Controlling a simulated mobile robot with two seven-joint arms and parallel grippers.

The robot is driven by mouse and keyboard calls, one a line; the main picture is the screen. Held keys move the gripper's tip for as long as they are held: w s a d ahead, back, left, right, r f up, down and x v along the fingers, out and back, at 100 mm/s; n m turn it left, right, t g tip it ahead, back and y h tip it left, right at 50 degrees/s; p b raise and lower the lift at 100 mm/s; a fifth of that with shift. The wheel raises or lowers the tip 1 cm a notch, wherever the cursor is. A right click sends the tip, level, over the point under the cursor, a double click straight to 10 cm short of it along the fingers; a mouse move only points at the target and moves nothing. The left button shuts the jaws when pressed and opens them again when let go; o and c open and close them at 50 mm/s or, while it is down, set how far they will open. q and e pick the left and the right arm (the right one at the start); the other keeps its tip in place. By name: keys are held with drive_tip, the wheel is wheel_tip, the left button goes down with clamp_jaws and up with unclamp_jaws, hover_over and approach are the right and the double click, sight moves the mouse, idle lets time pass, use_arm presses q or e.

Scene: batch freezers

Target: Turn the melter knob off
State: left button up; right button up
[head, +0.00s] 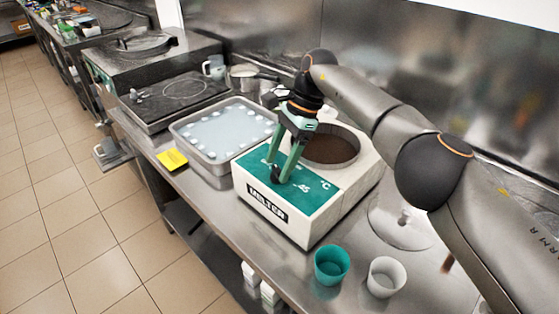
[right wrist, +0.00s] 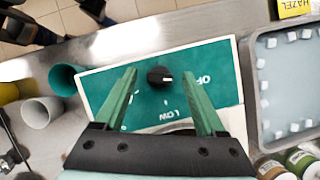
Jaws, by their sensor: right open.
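The melter is a white box with a teal top panel (head: 318,187) and a round well of brown contents (head: 330,148). Its black knob (right wrist: 160,76) sits on the panel; a small light mark shows on its right side in the right wrist view, the side where OFF is printed. LOW is printed below it there. My right gripper (head: 278,174) points down over the panel with its green fingers apart. In the right wrist view its fingertips (right wrist: 161,72) stand either side of the knob, with gaps visible. I cannot tell their exact height. My left gripper is not in view.
A metal tray (head: 184,142) with a pale content and white pieces stands left of the melter, beside a yellow note (head: 172,160). A teal cup (head: 331,267) and a white cup (head: 385,277) stand in front. A clear lid (head: 400,226) lies to the right.

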sight(280, 172)
wheel_tip(280, 172, up, 3)
drive_tip(key=shift+f, duration=0.1)
drive_tip(key=shift+s+f+b, duration=0.15)
drive_tip(key=shift+s+b, duration=0.05)
drive_tip(key=shift+b, duration=0.5)
drive_tip(key=shift+s+a+r+b, duration=0.1)
drive_tip(key=shift+s+r+b, duration=0.1)
drive_tip(key=shift+b, duration=0.2)
drive_tip(key=shift+s+r+b, duration=0.35)
drive_tip(key=shift+r+b, duration=0.05)
drive_tip(key=shift+b, duration=0.4)
drive_tip(key=s+r+b, duration=0.4)
drive_tip(key=s+r, duration=0.4)
drive_tip(key=s, duration=0.4)
drive_tip(key=shift+s+r, duration=0.3)
drive_tip(key=shift+r, duration=0.05)
